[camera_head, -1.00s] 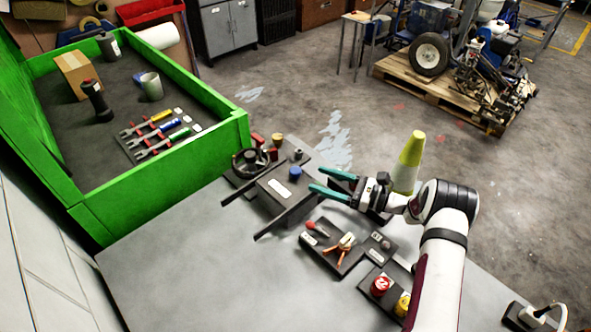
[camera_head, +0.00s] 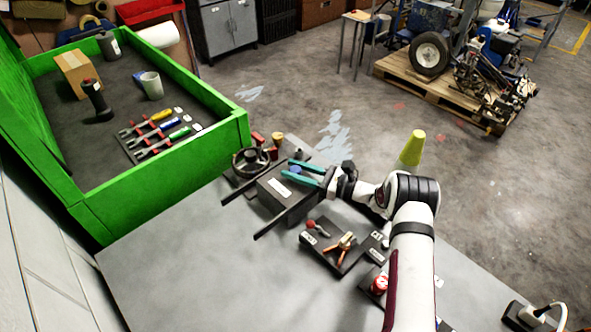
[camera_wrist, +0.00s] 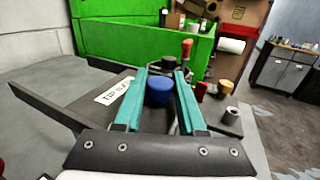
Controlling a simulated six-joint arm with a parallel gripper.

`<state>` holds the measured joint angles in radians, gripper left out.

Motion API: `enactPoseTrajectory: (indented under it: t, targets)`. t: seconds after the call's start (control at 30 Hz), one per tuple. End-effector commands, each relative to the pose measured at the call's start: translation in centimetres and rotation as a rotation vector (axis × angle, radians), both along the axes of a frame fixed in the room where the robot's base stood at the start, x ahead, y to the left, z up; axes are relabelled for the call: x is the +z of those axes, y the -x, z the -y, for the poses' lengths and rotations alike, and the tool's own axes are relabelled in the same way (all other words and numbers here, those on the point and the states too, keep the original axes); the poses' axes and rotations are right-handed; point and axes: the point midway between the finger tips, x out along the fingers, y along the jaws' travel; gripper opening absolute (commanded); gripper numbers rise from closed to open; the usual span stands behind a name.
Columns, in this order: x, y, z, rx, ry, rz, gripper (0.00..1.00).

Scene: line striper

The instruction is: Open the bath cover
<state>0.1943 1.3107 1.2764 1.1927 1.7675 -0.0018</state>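The bath cover looks like the dark grey lid (camera_head: 268,197) of a box on the bench, with a white label and a blue knob (camera_head: 295,170). In the wrist view the lid (camera_wrist: 88,112) carries a partly readable label (camera_wrist: 113,92), and the blue knob (camera_wrist: 158,92) stands upright on it. My gripper (camera_head: 287,168) is open, with its teal fingers reaching over the lid from the right. In the wrist view my gripper (camera_wrist: 160,74) has one finger on each side of the knob. I cannot tell if either finger touches it. The lid appears closed.
Two dark rails (camera_head: 278,220) stick out left from the box. A black round-rimmed holder (camera_head: 250,161) is just behind. A tray with orange-handled pliers (camera_head: 342,243) lies in front. A green-walled bin (camera_head: 165,170) stands left. The bench's front left is clear.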

Motion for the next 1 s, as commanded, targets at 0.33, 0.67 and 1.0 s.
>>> enactPoseTrajectory:
  t: [0.33, 0.67, 1.0]
  targets:
    - [0.0, 0.02, 0.05, 0.0, 0.0, -0.001, 0.0]
    - [0.0, 0.03, 0.06, 0.0, 0.0, -0.001, 0.0]
    - [-0.01, 0.03, 0.09, 0.0, 0.0, -0.001, 0.0]
